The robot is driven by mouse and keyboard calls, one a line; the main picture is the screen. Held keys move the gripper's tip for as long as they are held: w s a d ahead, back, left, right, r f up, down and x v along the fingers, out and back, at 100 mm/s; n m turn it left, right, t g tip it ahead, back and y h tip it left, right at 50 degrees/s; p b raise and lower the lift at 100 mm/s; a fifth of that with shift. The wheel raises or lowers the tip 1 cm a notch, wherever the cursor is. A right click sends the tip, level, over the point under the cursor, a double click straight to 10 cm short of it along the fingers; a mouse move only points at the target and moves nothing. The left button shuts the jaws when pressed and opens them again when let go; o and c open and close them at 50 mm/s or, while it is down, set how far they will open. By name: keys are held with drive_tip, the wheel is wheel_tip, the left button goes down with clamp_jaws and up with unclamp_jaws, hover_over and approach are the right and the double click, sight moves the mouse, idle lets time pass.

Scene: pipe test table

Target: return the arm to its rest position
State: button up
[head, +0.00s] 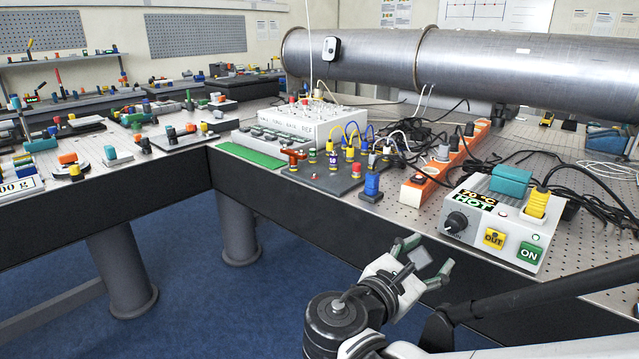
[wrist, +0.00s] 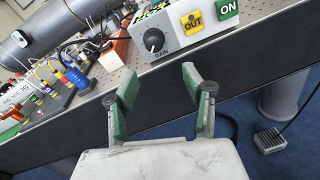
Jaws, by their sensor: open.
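My gripper (head: 424,262) is in front of the table's front edge in the head view, beside the dark table side and below the tabletop. Its two green-padded fingers are apart with nothing between them. In the wrist view my gripper (wrist: 160,88) also shows open, with the dark table side behind the fingers. My arm comes in from the lower right of the head view and bends at a dark round joint. The hot control box (head: 500,222), with a black knob, a yellow OUT button and a green ON button, stands on the table above and right of the gripper.
A large metal pipe (head: 470,62) spans the back. Black cables lie behind the control box. Blue floor (head: 215,290) is open in front of the table.

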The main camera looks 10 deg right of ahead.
drive_tip(key=s+a+r+m+g+y+p, duration=0.1)
drive_tip(key=s+a+m+y+p, duration=0.2)
drive_tip(key=m+y, duration=0.4)
drive_tip(key=s+a+r+m+g+y+p, duration=0.1)
drive_tip(key=s+a+m+y+p, duration=0.2)
drive_tip(key=m, duration=1.2)
drive_tip(key=s+y+p, duration=0.1)
drive_tip(key=y+p, duration=0.1)
drive_tip(key=y, duration=0.1)
drive_tip(key=shift+r+g+y+p, duration=0.3)
drive_tip(key=shift+r+g+y, duration=0.05)
drive_tip(key=shift+g+y, duration=0.05)
